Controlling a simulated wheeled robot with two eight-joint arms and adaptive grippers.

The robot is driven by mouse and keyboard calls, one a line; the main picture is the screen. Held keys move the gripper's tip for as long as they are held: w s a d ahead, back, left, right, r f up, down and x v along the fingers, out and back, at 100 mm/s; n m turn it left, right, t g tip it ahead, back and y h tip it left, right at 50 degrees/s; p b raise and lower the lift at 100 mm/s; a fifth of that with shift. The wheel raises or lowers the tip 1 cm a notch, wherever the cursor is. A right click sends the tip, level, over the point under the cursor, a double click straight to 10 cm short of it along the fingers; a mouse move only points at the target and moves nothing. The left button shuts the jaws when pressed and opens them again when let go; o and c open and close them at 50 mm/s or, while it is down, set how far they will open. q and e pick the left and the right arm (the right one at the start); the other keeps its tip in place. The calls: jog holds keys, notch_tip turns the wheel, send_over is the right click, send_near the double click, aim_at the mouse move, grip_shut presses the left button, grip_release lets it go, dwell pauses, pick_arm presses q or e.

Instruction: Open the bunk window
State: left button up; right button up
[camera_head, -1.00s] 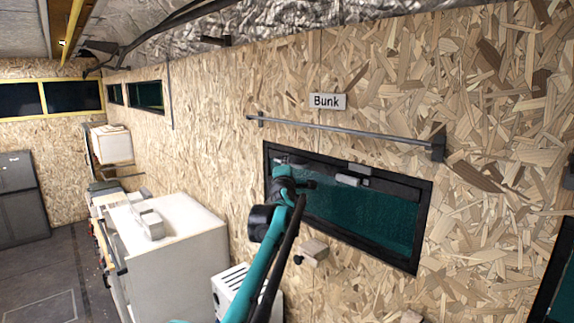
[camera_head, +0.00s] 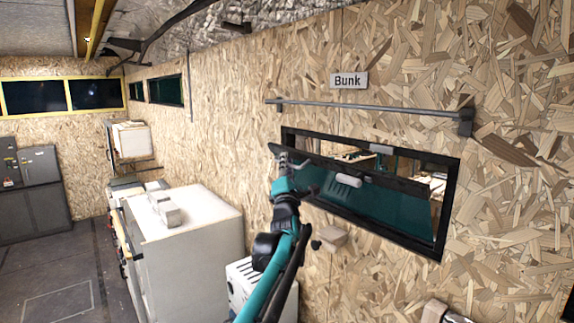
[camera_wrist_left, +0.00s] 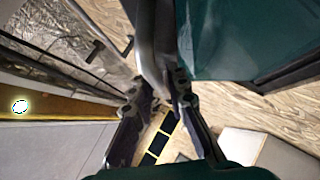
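The bunk window's pane (camera_head: 375,205) is a dark teal panel with a dark top bar, inside a black frame (camera_head: 455,185) under the "Bunk" sign. It is tilted, its top edge out from the wall into the room, leaving a gap above it. A pale cylindrical handle (camera_head: 349,180) sits on the top bar. My left gripper (camera_head: 290,163) is at the pane's upper left corner, left of the handle. In the left wrist view, the gripper's fingers (camera_wrist_left: 162,92) lie either side of the bar's end, beside the pane (camera_wrist_left: 225,40); whether they clamp it is unclear. My right gripper is not in view.
A grey rail (camera_head: 365,109) runs along the wall above the window. A white cabinet (camera_head: 190,255) stands to the left, with clear floor (camera_head: 50,270) beyond.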

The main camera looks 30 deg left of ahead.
pick_arm(q)
jog(key=shift+o, duration=0.5)
jog(key=v, duration=1.2)
jog(key=shift+f, duration=0.1)
jog(key=s+d+f+m+g+h+b, duration=0.1)
jog(key=s+d+f+m+h+b, duration=0.2)
jog(key=d+f+m, duration=0.4)
jog(key=s+d+f+m+g+h+b, duration=0.1)
jog(key=d+f+m+h+b, duration=0.35)
jog(key=f, duration=0.55)
jog(key=s+d+f+m+g+h+b, duration=0.1)
jog(key=s+d+f+m+h+b, duration=0.15)
jog(key=d+f+m+b, duration=0.4)
jog(key=s+d+f+m+g+b, duration=0.2)
jog(key=s+f, duration=0.5)
jog(key=f, duration=0.5)
jog(key=s+d+f+m+g+h+b, duration=0.1)
jog(key=s+f+m+g+b, duration=0.3)
jog(key=f, duration=0.8)
jog(key=s+d+f+m+g+h+b, duration=0.1)
jog(key=s+d+f+m+g+b, duration=0.2)
jog(key=s+f+m, duration=0.3)
jog(key=s+f, duration=0.5)
jog(key=f, duration=0.1)
jog(key=shift+s+g+b, duration=0.25)
jog(key=shift+g+b, duration=0.05)
